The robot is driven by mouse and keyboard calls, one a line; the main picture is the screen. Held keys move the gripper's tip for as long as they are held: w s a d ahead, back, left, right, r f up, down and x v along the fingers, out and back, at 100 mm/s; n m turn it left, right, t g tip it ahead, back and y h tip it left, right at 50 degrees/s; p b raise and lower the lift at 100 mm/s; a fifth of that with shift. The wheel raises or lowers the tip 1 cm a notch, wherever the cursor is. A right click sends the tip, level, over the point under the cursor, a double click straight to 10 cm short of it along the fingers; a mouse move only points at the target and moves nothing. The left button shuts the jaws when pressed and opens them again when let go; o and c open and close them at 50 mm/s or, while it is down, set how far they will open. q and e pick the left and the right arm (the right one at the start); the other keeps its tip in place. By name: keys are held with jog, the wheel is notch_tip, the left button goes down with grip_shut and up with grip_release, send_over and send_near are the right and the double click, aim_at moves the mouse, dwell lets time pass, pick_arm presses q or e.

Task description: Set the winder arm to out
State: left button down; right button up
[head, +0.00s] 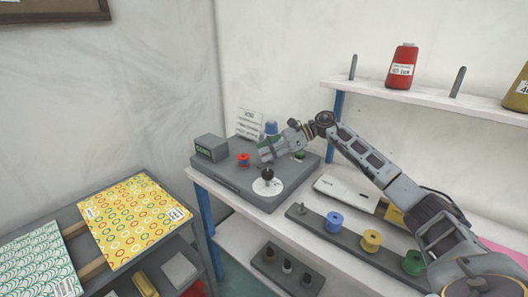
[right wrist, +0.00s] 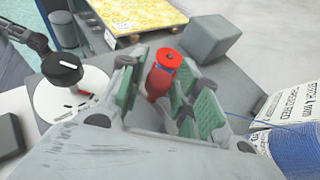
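The grey winder unit (head: 232,178) stands on the white bench, its top carrying a red bobbin (head: 243,160) and a white dial (head: 266,187) with a black knob (head: 267,173). Which part is the winder arm I cannot tell. My right gripper (head: 264,152) is low over the unit, just right of the red bobbin. In the right wrist view its green-padded fingers (right wrist: 168,98) are apart, with the red bobbin (right wrist: 160,76) showing between them, not visibly gripped. The black knob (right wrist: 62,68) and dial (right wrist: 88,105) are left of the fingers there. My left gripper is not in view.
A counter box (head: 209,148) sits at the unit's back left, and a blue thread cone (head: 271,128) behind my gripper. A rack with blue (head: 334,223), yellow (head: 371,240) and green spools (head: 413,262) lies in front. Patterned fabric (head: 133,220) lies on the left cart.

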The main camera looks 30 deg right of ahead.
jog(key=v, duration=1.1)
jog(key=shift+d, duration=0.1)
dwell(0.5)
